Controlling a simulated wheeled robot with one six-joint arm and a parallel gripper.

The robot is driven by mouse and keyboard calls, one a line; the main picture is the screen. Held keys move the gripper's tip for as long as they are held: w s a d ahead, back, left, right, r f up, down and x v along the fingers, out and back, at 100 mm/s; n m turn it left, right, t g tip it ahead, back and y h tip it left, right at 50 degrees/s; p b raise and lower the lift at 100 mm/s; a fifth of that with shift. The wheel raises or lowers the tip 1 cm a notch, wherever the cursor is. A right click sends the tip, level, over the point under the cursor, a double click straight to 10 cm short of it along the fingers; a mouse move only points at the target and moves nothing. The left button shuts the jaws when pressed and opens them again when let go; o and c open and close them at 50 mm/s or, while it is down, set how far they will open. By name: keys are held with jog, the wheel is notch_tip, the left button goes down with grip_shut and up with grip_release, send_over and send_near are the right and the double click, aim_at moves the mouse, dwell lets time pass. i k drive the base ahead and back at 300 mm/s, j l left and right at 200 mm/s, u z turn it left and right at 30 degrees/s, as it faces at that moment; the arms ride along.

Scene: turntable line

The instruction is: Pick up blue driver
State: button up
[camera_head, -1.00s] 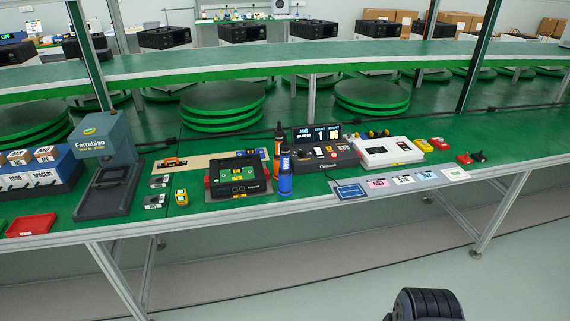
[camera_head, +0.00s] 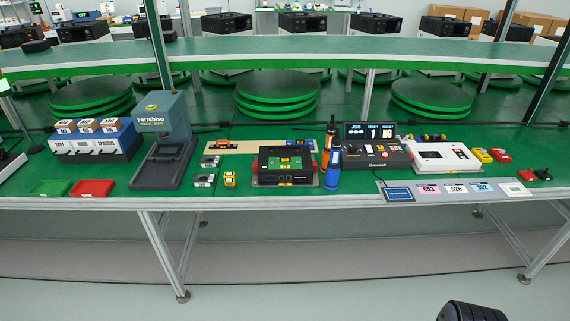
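The blue driver (camera_head: 332,172) stands upright on the green workbench (camera_head: 245,193). It is just right of the black fixture with the green board (camera_head: 286,165). An orange-and-black driver (camera_head: 326,150) stands close behind it, partly hidden by it. The blue driver's lower end is near the bench's front edge. My gripper's fingers are not in view. Only a dark, ribbed part of my own body shows at the bottom right, well away from the driver.
Right of the drivers stand a black control unit with a display (camera_head: 377,154) and a white case (camera_head: 444,156). Left are a grey Ferrabiso stand (camera_head: 165,140), a red tray (camera_head: 92,188) and a green tray (camera_head: 50,188). The floor before the bench is clear.

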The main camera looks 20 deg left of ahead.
aim_at(334, 163)
jog(key=i+j+u, duration=0.4)
jog(key=i+j, duration=1.1)
jog(key=i, duration=0.05)
